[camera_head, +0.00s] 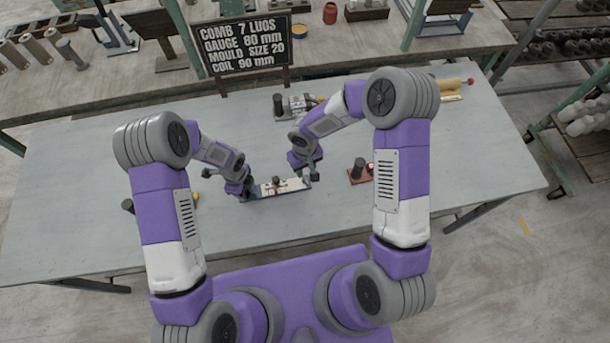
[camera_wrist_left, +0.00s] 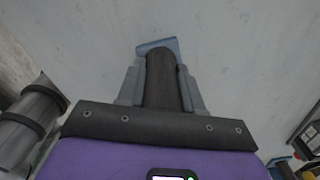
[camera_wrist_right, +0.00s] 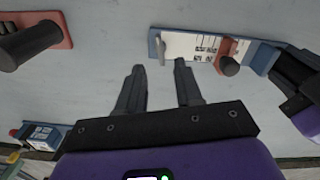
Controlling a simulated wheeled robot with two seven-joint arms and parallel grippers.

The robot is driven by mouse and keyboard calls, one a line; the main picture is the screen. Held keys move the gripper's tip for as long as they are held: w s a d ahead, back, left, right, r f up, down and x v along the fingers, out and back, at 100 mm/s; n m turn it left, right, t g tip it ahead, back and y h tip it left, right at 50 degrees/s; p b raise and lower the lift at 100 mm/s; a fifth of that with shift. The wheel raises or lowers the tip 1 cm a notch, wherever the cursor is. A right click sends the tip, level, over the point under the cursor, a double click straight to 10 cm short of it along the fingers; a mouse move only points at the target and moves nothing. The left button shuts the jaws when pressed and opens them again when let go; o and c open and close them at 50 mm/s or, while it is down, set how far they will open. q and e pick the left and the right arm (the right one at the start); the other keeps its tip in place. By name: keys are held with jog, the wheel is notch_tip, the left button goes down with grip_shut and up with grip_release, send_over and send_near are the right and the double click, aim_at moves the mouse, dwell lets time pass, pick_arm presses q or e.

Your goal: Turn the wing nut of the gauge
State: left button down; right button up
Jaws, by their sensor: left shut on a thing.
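The gauge is a blue-edged bar (camera_head: 262,193) with a white scale plate, lying on the grey table; it also shows in the right wrist view (camera_wrist_right: 262,58). A red-brown slider with a dark post (camera_wrist_right: 229,64) sits on it. A small grey upright piece, apparently the wing nut (camera_wrist_right: 161,50), stands at one end. My left gripper (camera_head: 250,188) is shut on a dark round grip (camera_wrist_left: 162,80) at the gauge's other end. My right gripper (camera_wrist_right: 158,70) is open and empty, its fingertips close to the wing nut end but apart from it.
A red block with a dark post (camera_head: 358,170) stands to the right. A small device (camera_head: 290,105) stands behind the gauge, and a yellow piece (camera_head: 449,92) lies at the back right. A sign (camera_head: 243,45) stands at the table's rear. The front right tabletop is clear.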

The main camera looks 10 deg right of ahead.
aim_at(305, 179)
notch_tip(305, 179, down, 6)
jog(key=shift+f, duration=0.1)
jog(key=shift+c, duration=0.3)
grip_shut()
